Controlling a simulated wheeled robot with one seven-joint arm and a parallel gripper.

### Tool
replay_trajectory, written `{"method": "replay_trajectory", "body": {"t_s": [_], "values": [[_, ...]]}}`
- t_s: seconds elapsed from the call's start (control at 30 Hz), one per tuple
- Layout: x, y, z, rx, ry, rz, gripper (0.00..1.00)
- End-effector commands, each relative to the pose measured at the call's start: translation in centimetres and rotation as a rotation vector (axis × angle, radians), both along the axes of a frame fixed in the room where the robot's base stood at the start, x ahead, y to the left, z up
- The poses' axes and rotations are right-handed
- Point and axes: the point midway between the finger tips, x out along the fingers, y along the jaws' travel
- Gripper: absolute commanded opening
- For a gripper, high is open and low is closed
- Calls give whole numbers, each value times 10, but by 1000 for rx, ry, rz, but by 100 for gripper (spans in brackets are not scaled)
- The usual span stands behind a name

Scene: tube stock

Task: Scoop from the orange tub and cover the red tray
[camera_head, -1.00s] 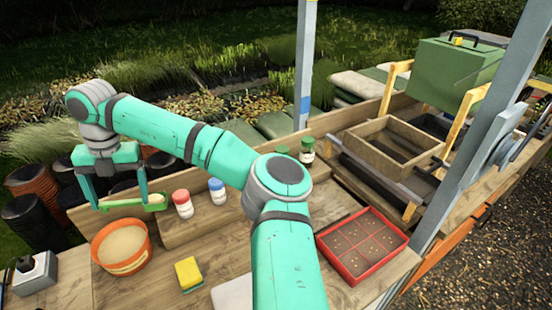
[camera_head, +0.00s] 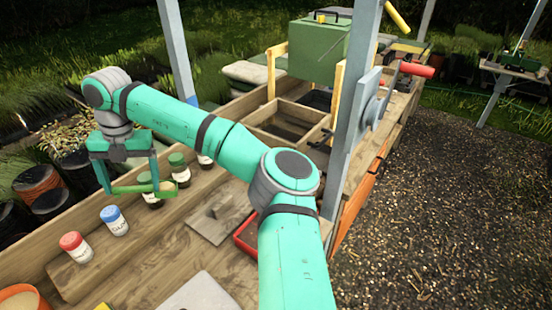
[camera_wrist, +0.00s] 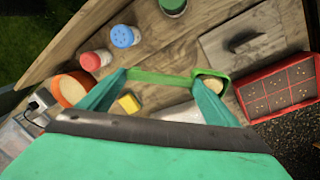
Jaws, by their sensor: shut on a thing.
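My gripper (camera_head: 132,188) is shut on a green scoop (camera_wrist: 160,78) and holds it above the wooden bench. The scoop's bowl, at the right in the wrist view, holds pale tan material (camera_wrist: 212,77). The orange tub (camera_head: 22,290) is cut off at the lower left in the head view. The wrist view shows the tub (camera_wrist: 60,97) at the left, with pale material inside. The red tray (camera_wrist: 261,103) is at the right in the wrist view, with brown soil in square cells and no visible pale cover. In the head view my arm hides most of the tray (camera_head: 240,242).
A red-lidded jar (camera_head: 76,246) and a blue-lidded jar (camera_head: 115,220) stand on a raised ledge, with green-lidded jars (camera_head: 180,168) further right. A flat board with a handle (camera_head: 216,212) lies between the jars and the tray. A yellow sponge (camera_wrist: 129,103) lies near the front.

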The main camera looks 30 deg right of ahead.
Motion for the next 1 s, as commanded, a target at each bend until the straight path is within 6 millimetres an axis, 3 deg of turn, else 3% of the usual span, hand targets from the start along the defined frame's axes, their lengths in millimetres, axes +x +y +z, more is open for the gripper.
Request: {"method": "replay_trajectory", "body": {"t_s": [0.17, 0.33, 0.53, 0.7, 0.83, 1.0], "values": [[20, -69, -7, 14, 0, -196, 66], [31, -154, -19, 22, -6, -433, 66], [26, -254, -39, 29, -16, -706, 66], [7, -330, -60, 33, -25, -918, 66], [-9, -374, -73, 33, -30, -1040, 66], [-20, -398, -83, 33, -37, -1116, 66]]}}
